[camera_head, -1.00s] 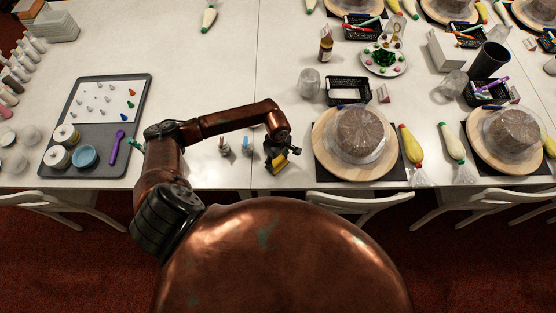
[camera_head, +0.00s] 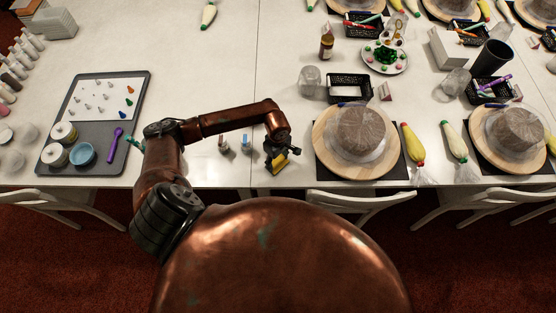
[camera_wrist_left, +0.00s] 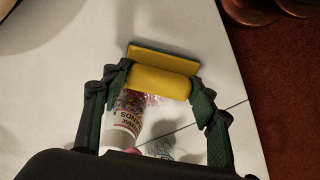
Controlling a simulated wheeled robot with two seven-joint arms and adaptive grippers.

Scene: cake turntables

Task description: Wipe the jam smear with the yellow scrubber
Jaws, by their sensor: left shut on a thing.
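The yellow scrubber (camera_head: 280,166) is held in my left gripper (camera_head: 279,155), low over the table near its front edge. In the left wrist view the scrubber (camera_wrist_left: 160,78) has a rounded yellow grip and a flat yellow pad with a darker edge. The fingers of my left gripper (camera_wrist_left: 158,92) are shut on its two ends. I cannot tell whether the pad touches the table. I cannot make out the jam smear for certain. A pinkish patch shows just behind the scrubber in the wrist view, partly hidden by it. My right gripper is not in view.
Two small bottles (camera_head: 223,145) (camera_head: 246,145) stand left of the gripper. A cake turntable (camera_head: 325,148) on a dark mat is close on the right. A grey tray (camera_head: 103,137) lies far left. A table seam runs beside the gripper.

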